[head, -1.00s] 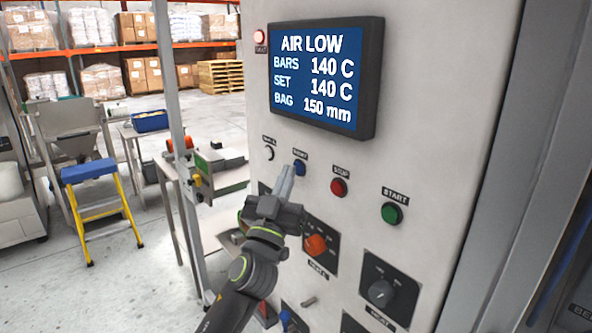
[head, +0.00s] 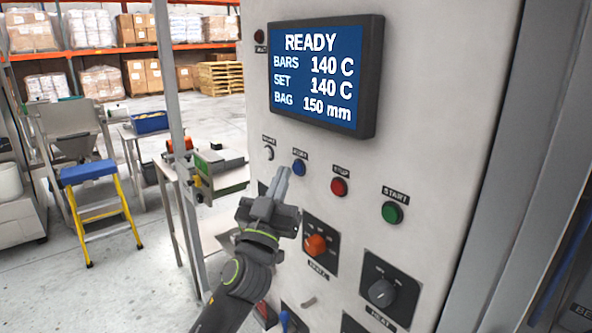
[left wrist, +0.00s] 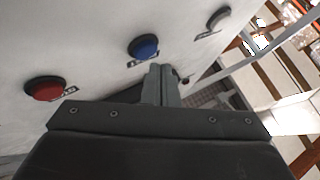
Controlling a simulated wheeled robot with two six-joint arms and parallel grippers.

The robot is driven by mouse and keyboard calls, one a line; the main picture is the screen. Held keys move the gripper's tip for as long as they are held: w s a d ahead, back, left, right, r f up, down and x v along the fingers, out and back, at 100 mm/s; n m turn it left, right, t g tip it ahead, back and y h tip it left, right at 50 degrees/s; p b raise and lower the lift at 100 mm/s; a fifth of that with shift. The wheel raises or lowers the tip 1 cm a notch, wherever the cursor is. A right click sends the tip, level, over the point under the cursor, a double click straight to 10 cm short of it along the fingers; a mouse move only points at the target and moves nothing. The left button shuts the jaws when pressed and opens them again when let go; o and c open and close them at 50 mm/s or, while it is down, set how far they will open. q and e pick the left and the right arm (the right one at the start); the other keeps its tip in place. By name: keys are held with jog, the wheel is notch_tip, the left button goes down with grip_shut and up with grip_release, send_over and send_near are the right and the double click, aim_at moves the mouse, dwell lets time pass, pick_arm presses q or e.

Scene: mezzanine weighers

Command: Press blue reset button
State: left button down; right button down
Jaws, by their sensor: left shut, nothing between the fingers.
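The blue reset button (head: 299,168) sits on the pale panel, left of the red button (head: 339,187). In the left wrist view the blue button (left wrist: 144,47) shows whole, above the fingertips. My left gripper (head: 284,172) is shut and empty, its fingertips just below and left of the blue button in the head view. In the left wrist view my left gripper (left wrist: 160,70) shows a gap between its tips and the button. The screen (head: 318,75) reads READY, BARS 140 C, SET 140 C, BAG 150 mm. My right gripper is not in view.
A green START button (head: 391,212), an orange knob (head: 316,245) and a black HEAT knob (head: 381,292) are on the same panel. A pale switch (head: 268,153) is left of the blue button. The lamp (head: 259,37) beside the screen is dark.

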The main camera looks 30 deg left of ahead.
pick_arm(q)
jog(key=shift+s, duration=0.1)
jog(key=shift+s+a+b, duration=0.2)
jog(key=shift+s+a, duration=0.15)
jog(key=shift+s, duration=0.4)
jog(key=shift+s+a+b, duration=0.15)
jog(key=shift+s+a, duration=0.15)
jog(key=shift+s, duration=0.45)
jog(key=shift+s+a+b, duration=0.2)
jog(key=shift+s+a, duration=0.15)
jog(key=shift+s, duration=0.4)
